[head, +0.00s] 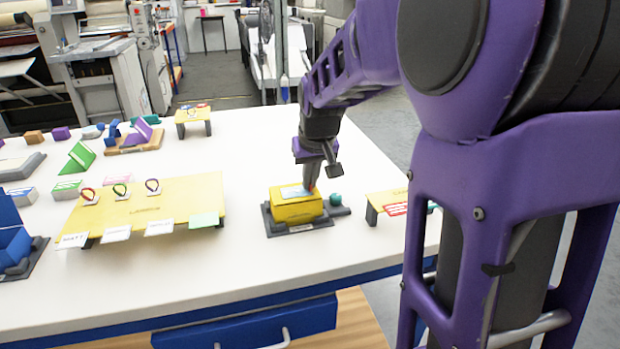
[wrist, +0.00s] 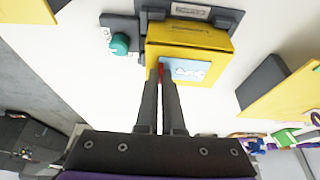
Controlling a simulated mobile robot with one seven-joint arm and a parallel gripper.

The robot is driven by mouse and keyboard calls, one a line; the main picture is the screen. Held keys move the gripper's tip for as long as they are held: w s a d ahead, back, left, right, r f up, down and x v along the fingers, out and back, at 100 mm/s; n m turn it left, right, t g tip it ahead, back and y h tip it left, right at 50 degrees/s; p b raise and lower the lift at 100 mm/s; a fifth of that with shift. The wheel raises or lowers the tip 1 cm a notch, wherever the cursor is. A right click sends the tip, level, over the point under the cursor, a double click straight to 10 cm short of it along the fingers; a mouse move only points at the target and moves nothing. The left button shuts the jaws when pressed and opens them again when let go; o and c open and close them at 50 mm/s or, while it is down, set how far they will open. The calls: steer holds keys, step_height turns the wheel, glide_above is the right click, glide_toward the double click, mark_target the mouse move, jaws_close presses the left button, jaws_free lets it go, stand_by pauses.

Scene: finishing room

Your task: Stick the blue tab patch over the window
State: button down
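A yellow box (head: 297,208) sits in a dark fixture (head: 302,229) near the table's middle. A pale blue panel with white marks (wrist: 187,71) is on its face at the gripper side; I cannot tell whether it is the window or a patch. My gripper (wrist: 160,72) is at the edge of this panel, its fingers close together with a small red strip (wrist: 161,74) between them. The fingertips partly hide the box. Three patches with loop tabs stand on a yellow stand: red (head: 90,195), green (head: 121,190) and dark blue (head: 152,186).
The yellow stand (head: 180,205) has white and green cards along its front edge. A teal knob (head: 336,199) is beside the box. A smaller yellow stand (head: 385,204) with a red label is to the right. Several coloured pieces lie at the back left. White table shows between them.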

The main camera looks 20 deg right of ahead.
stand_by(0.4)
steer(key=c, duration=0.6)
jaws_free()
steer(key=shift+c, duration=0.2)
steer(key=shift+r, duration=0.15)
steer(key=shift+r+p, duration=3.25)
steer(key=shift+r, duration=0.7)
